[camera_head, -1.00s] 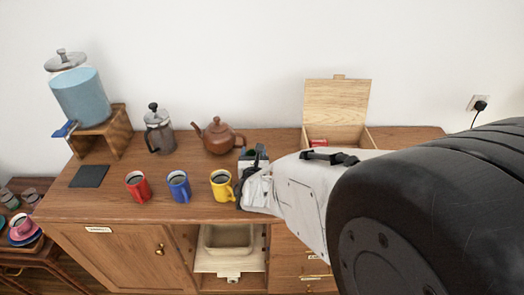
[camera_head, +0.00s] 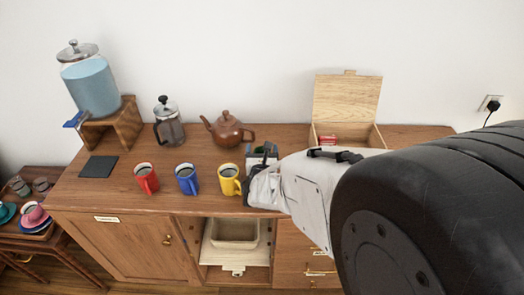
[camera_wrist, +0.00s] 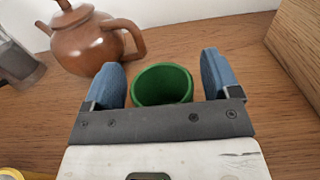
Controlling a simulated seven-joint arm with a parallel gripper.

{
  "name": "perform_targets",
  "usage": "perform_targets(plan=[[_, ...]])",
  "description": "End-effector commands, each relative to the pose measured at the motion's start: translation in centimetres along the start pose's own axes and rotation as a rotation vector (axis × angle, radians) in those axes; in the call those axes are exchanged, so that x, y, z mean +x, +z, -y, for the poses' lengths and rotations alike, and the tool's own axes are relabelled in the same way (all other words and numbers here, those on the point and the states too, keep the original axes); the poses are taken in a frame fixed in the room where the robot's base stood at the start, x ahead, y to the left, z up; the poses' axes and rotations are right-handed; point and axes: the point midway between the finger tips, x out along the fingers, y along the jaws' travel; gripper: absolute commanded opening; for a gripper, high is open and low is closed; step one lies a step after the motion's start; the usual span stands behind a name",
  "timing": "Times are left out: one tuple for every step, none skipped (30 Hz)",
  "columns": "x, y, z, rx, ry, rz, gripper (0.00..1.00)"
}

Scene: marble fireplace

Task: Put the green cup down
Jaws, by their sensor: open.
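The green cup (camera_wrist: 162,84) sits between the two blue-padded fingers of my gripper (camera_wrist: 162,66) in the wrist view. The fingers are open, one on each side of the cup, with a small gap visible on each side. The cup appears to stand upright on the wooden sideboard (camera_wrist: 250,45), though its base is hidden by my gripper. In the head view my gripper (camera_head: 262,155) is just right of the yellow cup (camera_head: 229,180), and the green cup is mostly hidden there.
A red cup (camera_head: 147,179) and blue cup (camera_head: 187,180) stand left of the yellow one. A brown teapot (camera_head: 227,130) and French press (camera_head: 169,125) are behind. An open wooden box (camera_head: 345,97) stands right. A dispenser (camera_head: 90,85) and dark mat (camera_head: 99,167) are left.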

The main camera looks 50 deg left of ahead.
Motion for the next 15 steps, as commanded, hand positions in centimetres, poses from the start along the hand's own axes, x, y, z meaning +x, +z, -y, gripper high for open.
perform_targets(plan=[[0.0,0.0,0.0,0.000,0.000,0.000,0.82],[0.0,0.1,0.0,0.000,0.000,0.000,0.82],[0.0,0.1,0.0,0.000,0.000,0.000,0.82],[0.0,0.2,0.0,0.000,0.000,0.001,0.82],[0.0,0.2,0.0,0.000,0.000,0.001,0.82],[-0.1,0.3,0.0,0.000,0.000,0.001,0.82],[-0.3,0.3,0.0,0.000,0.000,0.000,0.82],[-0.5,0.3,0.0,0.000,0.000,0.000,0.82],[-0.8,0.2,0.0,0.000,0.000,-0.001,0.82],[-1.1,0.2,0.0,0.000,0.000,-0.001,0.82],[-1.4,0.2,0.0,0.000,0.000,-0.001,0.82],[-1.8,0.3,-0.1,0.000,0.001,-0.001,0.82],[-2.1,0.3,-0.1,0.000,0.001,-0.001,0.82],[-2.5,0.3,-0.1,0.000,0.001,-0.001,0.82],[-3.0,0.3,-0.1,0.000,0.001,0.000,0.82]])
